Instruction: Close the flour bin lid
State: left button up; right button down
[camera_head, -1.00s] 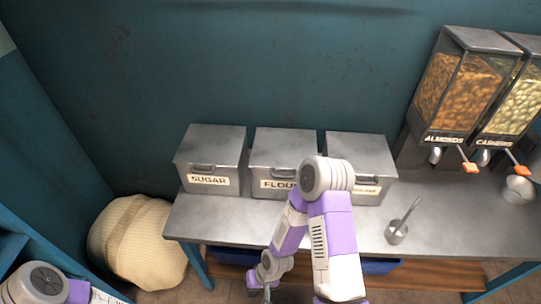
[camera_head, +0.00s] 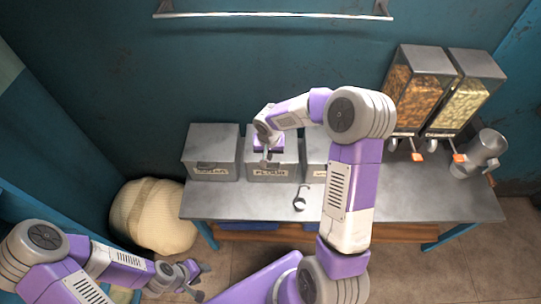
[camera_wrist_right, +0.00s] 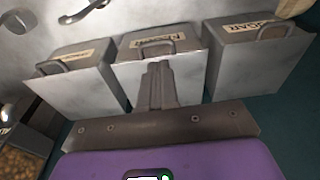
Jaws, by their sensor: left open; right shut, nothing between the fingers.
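The metal flour bin (camera_head: 285,173) is the middle of three bins on the counter; it also shows in the right wrist view (camera_wrist_right: 190,79). Its lid looks flat, much like its neighbours' lids, and I see no clear gap. My right gripper (camera_head: 267,155) is over the flour bin's front top edge and hides part of the lid. In the right wrist view its fingers (camera_wrist_right: 156,66) are together and empty, with the tips close to the lid handle (camera_wrist_right: 157,45); I cannot tell whether they touch. My left gripper (camera_head: 203,281) is open and empty, low in front of the counter.
The sugar bin (camera_head: 209,148) stands left of the flour bin, and a third bin (camera_head: 316,150) stands right, partly behind my arm. A small cup with a handle (camera_head: 299,204) is on the counter. A sack (camera_head: 153,215) is left.

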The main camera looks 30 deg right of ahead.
aim_at(271, 169)
jog(key=f, duration=0.4)
jog(key=w+d+f+p, duration=0.1)
jog(key=f, duration=0.3)
jog(key=w+d+f, duration=0.1)
jog(key=f, duration=0.3)
jog(key=shift+w+d, duration=0.1)
